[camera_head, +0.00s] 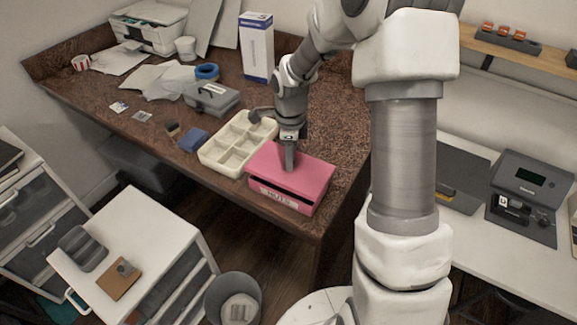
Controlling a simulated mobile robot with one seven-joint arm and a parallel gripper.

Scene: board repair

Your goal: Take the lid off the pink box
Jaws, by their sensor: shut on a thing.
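The pink box (308,206) stands near the front right corner of the brown speckled table, with a label on its front side. Its pink lid (313,172) lies over the top, and a dark gap shows between lid and box along the front. My gripper (290,165) points down at the lid's left part and is shut on the lid. The fingertips are small in this view and partly merge with the lid.
A cream compartment tray (203,155) stands just left of the box. A grey case (212,97), a blue block (193,139) and a tall white carton (257,48) are further left and back. Bare tabletop (335,120) lies behind the box. The table's front edge (290,229) is close.

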